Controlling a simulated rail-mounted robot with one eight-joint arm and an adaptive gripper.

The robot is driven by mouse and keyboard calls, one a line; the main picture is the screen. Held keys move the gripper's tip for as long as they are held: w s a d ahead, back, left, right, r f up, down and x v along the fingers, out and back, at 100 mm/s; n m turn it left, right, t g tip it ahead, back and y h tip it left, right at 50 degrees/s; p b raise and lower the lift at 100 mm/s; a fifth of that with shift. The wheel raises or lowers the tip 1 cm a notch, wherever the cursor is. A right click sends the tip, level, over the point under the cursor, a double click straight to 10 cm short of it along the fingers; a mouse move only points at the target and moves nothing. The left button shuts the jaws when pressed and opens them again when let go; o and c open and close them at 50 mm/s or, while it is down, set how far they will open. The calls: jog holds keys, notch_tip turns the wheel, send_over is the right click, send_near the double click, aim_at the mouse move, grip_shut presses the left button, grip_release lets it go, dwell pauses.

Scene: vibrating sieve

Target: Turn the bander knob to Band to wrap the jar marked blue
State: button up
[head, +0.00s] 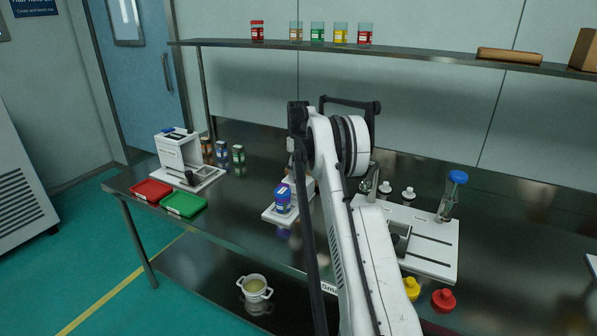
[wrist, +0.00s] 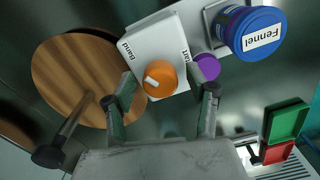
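The jar with a blue lid marked Fennel (wrist: 258,38) shows at the upper right in the wrist view. In the head view a blue jar (head: 283,200) stands on a white base (head: 271,217). In the wrist view the white bander box (wrist: 155,42) has Band printed on its left and Start on its right. Its orange knob (wrist: 160,80) carries a short white mark lying left of centre. My gripper (wrist: 168,86) is open, with one finger on each side of the knob; I cannot tell whether they touch it. My arm hides it in the head view.
A purple knob (wrist: 207,67) sits close by the right finger. A wooden disc (wrist: 75,85) and a dark-ended rod (wrist: 70,135) lie left. Red (head: 151,190) and green (head: 184,204) trays, a white device (head: 180,155) and several jars stand at the table's left.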

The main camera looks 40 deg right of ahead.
aim_at(299, 169)
notch_tip(299, 169, up, 12)
dwell(0.7)
dwell(0.4)
